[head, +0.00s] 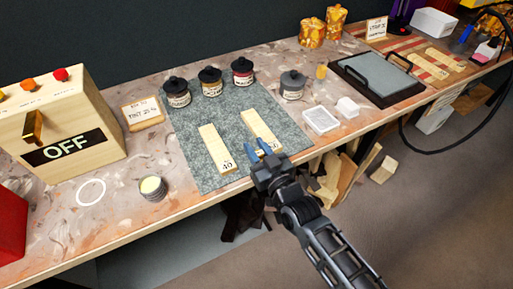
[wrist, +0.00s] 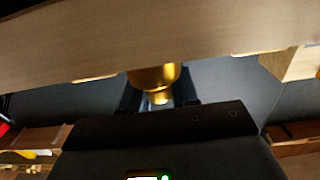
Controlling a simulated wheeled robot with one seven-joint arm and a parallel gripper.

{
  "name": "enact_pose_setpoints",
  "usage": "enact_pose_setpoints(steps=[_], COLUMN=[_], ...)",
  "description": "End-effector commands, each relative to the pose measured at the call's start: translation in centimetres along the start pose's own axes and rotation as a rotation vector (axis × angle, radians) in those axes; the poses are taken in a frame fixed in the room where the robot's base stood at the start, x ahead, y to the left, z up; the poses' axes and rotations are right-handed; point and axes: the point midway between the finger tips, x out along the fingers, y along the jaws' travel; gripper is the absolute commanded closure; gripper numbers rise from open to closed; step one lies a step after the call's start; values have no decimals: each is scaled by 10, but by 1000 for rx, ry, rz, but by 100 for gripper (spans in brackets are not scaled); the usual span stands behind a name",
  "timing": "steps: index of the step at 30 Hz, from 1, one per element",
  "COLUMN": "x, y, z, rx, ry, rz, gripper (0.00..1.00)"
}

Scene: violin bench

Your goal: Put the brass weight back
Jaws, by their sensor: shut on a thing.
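My gripper (head: 259,151) is over the front edge of the green-grey mat, by the lower end of the right wooden strip. In the wrist view my gripper (wrist: 158,100) is shut on a shiny gold-coloured piece, which looks like the brass weight (wrist: 154,76). Its upper part is cut off from sight by a pale wooden surface across the top of that view. I cannot make out the weight in the head view. A white ring outline (head: 91,192) is on the bench at the left, with nothing on it.
A small round tin (head: 152,188) stands right of the ring. The OFF box (head: 62,125) is at the left. Two pale wooden strips, the left one (head: 216,148) numbered, lie on the mat (head: 188,133). Several lidded jars (head: 242,72) stand along the back. A black-framed tray (head: 376,80) is at the right.

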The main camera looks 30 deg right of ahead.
Motion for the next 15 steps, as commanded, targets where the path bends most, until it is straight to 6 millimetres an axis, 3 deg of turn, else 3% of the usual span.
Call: enact_pose_setpoints(steps=[9, 10, 15], x=[0, 0, 0], y=[0, 0, 0], z=[3, 3, 2], rx=[0, 0, 1], ry=[2, 1, 0], rz=[1, 0, 0], gripper=[100, 69, 53])
